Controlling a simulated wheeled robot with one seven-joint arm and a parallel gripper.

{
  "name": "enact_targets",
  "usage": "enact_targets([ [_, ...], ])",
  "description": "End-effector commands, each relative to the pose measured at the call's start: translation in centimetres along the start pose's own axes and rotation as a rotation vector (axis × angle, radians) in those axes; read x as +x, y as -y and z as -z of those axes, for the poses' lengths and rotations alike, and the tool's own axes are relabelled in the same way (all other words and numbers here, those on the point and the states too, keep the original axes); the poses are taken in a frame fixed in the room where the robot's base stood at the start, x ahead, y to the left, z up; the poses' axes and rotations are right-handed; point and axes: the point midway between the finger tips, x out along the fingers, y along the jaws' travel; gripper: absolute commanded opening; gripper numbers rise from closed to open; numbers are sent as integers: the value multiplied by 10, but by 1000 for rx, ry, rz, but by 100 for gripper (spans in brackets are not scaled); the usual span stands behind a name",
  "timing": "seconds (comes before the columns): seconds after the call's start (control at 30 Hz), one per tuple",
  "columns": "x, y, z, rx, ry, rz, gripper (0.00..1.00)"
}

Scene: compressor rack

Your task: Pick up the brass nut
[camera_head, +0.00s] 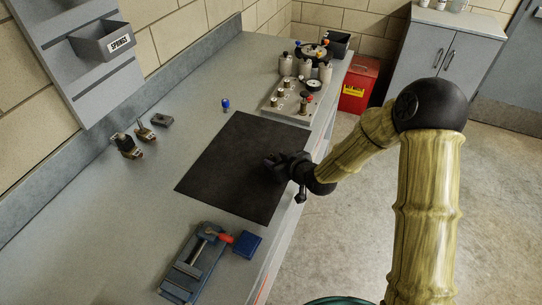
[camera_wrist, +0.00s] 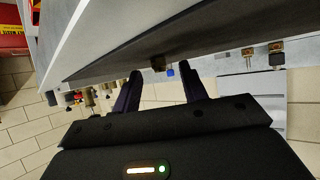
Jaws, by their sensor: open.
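A small brown, brass-like piece (camera_wrist: 158,63), which looks like the nut, sits on the dark mat in the wrist view, ahead of and between my fingers. I cannot make out its shape well. In the head view I cannot pick it out; my gripper (camera_head: 270,162) seems to cover that spot. My gripper is low over the right part of the black mat (camera_head: 222,165). In the wrist view its two fingers (camera_wrist: 162,88) are apart with nothing between their tips. The piece appears beyond the fingertips, not touching them.
A blue-capped part (camera_head: 225,104) stands behind the mat. A vise (camera_head: 195,262) with a blue block (camera_head: 247,245) lies in front. A metal plate with fittings (camera_head: 287,101) is at the back. Fittings (camera_head: 127,146) stand at left. The bench between is clear.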

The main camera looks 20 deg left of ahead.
Motion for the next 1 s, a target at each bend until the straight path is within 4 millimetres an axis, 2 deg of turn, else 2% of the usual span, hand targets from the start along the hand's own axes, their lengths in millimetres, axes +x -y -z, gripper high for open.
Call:
enact_targets([
  [0.13, 12, 0, 0, 1, 0, 0, 43],
  [0.63, 13, 0, -1, 0, 0, -1, 43],
  [0.67, 13, 0, 0, 0, 0, -1, 41],
  [0.87, 13, 0, 0, 0, 0, 0, 2],
  [1.0, 13, 0, 0, 0, 0, 0, 0],
])
